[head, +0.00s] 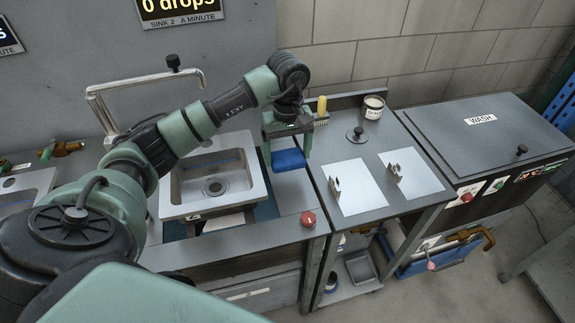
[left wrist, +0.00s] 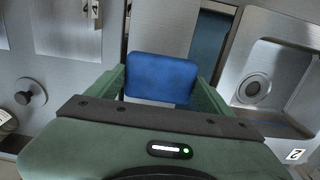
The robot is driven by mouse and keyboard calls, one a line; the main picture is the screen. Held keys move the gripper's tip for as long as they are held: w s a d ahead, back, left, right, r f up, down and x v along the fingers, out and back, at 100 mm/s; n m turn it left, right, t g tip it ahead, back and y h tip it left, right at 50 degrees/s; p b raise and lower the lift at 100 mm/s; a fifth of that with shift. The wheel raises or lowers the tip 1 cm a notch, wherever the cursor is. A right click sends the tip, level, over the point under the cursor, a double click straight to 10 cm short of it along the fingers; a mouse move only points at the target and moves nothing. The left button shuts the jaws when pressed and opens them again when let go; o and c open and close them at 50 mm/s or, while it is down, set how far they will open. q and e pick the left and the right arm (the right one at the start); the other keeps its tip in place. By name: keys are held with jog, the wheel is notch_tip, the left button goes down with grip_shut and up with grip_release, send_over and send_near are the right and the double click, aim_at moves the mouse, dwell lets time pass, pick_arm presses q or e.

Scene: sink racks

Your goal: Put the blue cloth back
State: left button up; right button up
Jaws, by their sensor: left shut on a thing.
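The blue cloth (head: 288,160) is a small, folded-looking blue pad. My left gripper (head: 288,150) is shut on it and holds it near the right side of the sink, by the gap between sink counter and side table. In the left wrist view the cloth (left wrist: 162,78) sits between the two green fingers of the left gripper (left wrist: 165,95). I cannot tell whether the cloth touches a surface below. My right gripper is not in view.
The sink basin (head: 212,180) with a tap (head: 130,95) is left of the cloth. Right is a metal table with two light plates (head: 357,187) (head: 411,173), a knob (head: 357,135) and a jar (head: 373,107). A red button (head: 308,219) sits on the counter's front. A WASH unit (head: 490,135) stands further right.

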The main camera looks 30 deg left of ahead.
pick_arm(q)
notch_tip(320, 180, down, 2)
jog(key=shift+f, duration=0.15)
notch_tip(320, 180, down, 4)
jog(key=shift+r+p, duration=0.25)
jog(key=shift+p, duration=0.35)
jog(key=shift+f, duration=0.2)
jog(key=shift+f+b, duration=0.2)
jog(key=shift+b, duration=0.1)
jog(key=o, duration=1.1)
jog(key=shift+r, duration=0.1)
